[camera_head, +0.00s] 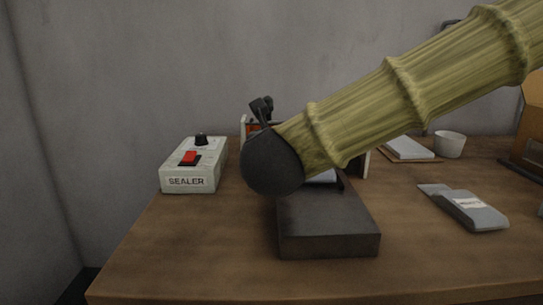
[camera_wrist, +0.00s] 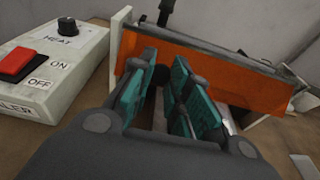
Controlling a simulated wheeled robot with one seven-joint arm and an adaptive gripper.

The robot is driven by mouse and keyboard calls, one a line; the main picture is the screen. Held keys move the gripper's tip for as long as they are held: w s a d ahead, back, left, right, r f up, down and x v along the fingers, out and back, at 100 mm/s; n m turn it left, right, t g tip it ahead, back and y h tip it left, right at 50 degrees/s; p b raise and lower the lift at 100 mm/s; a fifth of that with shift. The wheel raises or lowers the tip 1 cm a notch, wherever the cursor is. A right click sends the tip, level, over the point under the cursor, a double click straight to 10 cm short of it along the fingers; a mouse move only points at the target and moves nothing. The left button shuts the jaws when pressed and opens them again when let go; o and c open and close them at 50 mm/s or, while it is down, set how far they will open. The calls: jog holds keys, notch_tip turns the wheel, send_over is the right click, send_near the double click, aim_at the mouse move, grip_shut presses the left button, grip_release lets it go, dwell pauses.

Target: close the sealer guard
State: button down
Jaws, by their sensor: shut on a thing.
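The guard is an orange panel (camera_wrist: 235,77) in the wrist view, spanning between pale side posts; only a sliver of orange (camera_head: 252,128) shows in the head view behind my arm. My gripper (camera_wrist: 162,72) has teal-padded fingers closed around a small dark knob (camera_wrist: 160,77) at the guard's front face. In the head view my arm and wrist hide the fingers and most of the guard. I cannot tell the guard's exact angle. The white sealer control box (camera_head: 194,165) with a red switch and black knob stands to the left; it also shows in the wrist view (camera_wrist: 50,75).
A dark block (camera_head: 330,225) sits in front of the sealer on the wooden table (camera_head: 180,260). To the right are a grey packet (camera_head: 466,208), a white cup (camera_head: 449,144) and a pale stack (camera_head: 409,148). The table's front left is clear.

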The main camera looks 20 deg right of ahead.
jog(key=shift+w+f+t+b, duration=0.1)
jog(key=shift+f+t+b, duration=0.45)
jog(key=shift+b, duration=0.85)
jog(key=shift+r, duration=0.1)
jog(key=c, duration=1.3)
grip_release()
jog(key=shift+r, duration=0.1)
jog(key=f+v, duration=0.1)
jog(key=v, duration=0.6)
jog(key=shift+s+r, duration=0.25)
jog(key=shift+r, duration=0.2)
